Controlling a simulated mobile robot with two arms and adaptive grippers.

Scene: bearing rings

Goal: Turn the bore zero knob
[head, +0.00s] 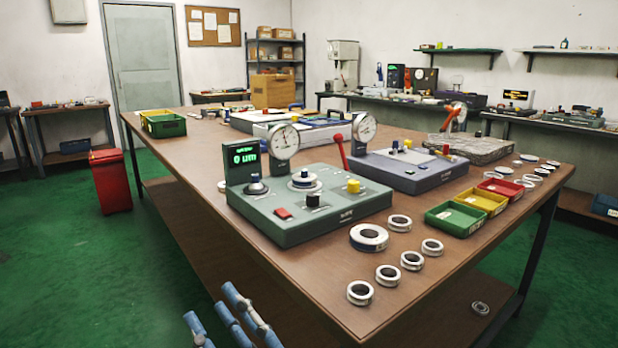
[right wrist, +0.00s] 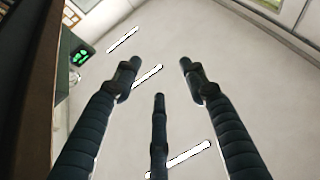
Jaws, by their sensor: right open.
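A grey-green gauge station (head: 300,231) stands on the brown table, with a lit green display (head: 244,156) and a round dial (head: 283,139). Its top carries a black knob (head: 313,200), a yellow knob (head: 353,186), a red button (head: 283,213) and a ring on a post (head: 304,181). The labels are too small to read, so I cannot tell which is the bore zero knob. My right gripper (head: 218,308) is low at the bottom edge, off the table's near side, apart from the station. In the right wrist view its three fingers (right wrist: 157,82) are spread and empty. My left gripper is not in view.
Several bearing rings (head: 369,238) lie right of the station. Green, yellow and red trays (head: 454,218) stand near the right edge. A red bin (head: 110,181) stands on the floor left.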

